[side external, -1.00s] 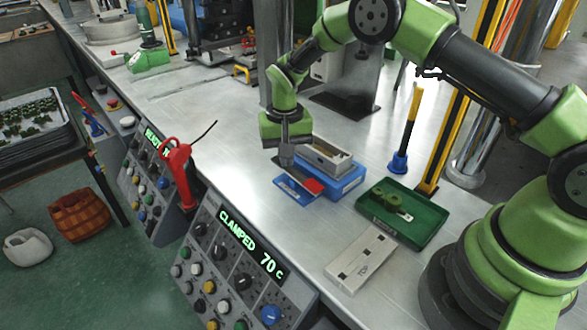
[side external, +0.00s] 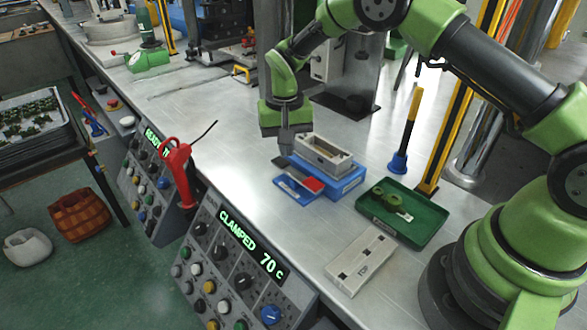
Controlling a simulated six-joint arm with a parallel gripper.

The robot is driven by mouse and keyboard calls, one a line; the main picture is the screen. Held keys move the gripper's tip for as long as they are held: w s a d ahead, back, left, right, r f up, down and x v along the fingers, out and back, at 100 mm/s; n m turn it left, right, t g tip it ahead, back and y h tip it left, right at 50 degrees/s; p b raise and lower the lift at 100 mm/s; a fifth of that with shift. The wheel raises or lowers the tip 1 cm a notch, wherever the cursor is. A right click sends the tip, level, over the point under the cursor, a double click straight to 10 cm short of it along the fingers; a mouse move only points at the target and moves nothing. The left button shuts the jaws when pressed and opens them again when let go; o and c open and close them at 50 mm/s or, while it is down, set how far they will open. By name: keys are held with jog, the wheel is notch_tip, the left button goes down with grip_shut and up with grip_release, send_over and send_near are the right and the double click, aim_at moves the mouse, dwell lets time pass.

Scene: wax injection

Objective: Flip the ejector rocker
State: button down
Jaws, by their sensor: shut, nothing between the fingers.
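The ejector rocker appears to be the small blue unit with a red end (side external: 314,184) on the metal bench, in front of a blue block. Its red end is at the right; which way it is tipped is too small to tell. My gripper (side external: 287,152) points down with its fingers shut and empty. It is above and behind the left end of the blue unit, apart from it.
A grey open-topped mould box (side external: 325,150) sits on the blue block (side external: 345,183). A green tray (side external: 425,225) with green parts, a pale "TOP" plate (side external: 361,262) and a yellow-black tool in a blue stand (side external: 399,163) are to the right. Control panels (side external: 235,250) line the front edge.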

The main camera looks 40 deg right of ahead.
jog(key=shift+r, duration=2.1)
notch_tip(320, 180, up, 9)
jog(key=t, duration=0.1)
send_over(287, 167)
jog(key=s, duration=0.3)
jog(key=s+r+t+y, duration=0.1)
jog(key=s+r+t, duration=0.1)
jog(key=s+r, duration=0.5)
jog(key=s+r+n+t, duration=0.1)
jog(key=s+t, duration=0.1)
jog(key=s, duration=0.6)
jog(key=s+r+n+t+y, duration=0.1)
jog(key=s+r+t, duration=0.1)
jog(key=s, duration=0.6)
jog(key=shift+s+a+r, duration=0.2)
jog(key=shift+r, duration=0.1)
